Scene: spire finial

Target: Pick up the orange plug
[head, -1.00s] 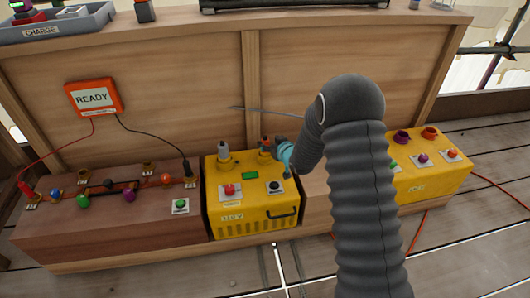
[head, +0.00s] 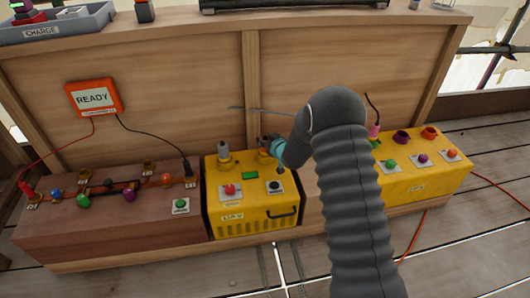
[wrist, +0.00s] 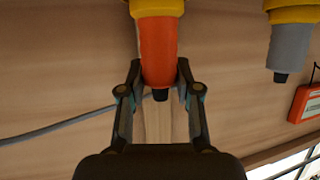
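The orange plug (wrist: 157,45) stands in a yellow socket (wrist: 157,7) on the yellow box (head: 222,206). In the head view the plug is mostly hidden by my gripper (head: 269,143), which reaches it from the right. In the wrist view my gripper (wrist: 159,70) has one finger on each side of the plug, close to its sides. The fingers look open; I cannot tell whether they touch it. The plug's dark tip shows between the fingers.
A grey plug (wrist: 290,45) stands in the neighbouring socket. A red button (head: 230,190) and a dark switch (head: 275,187) are on the box top. A wooden panel (head: 180,80) rises behind. Another yellow box (head: 440,178) is at the right.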

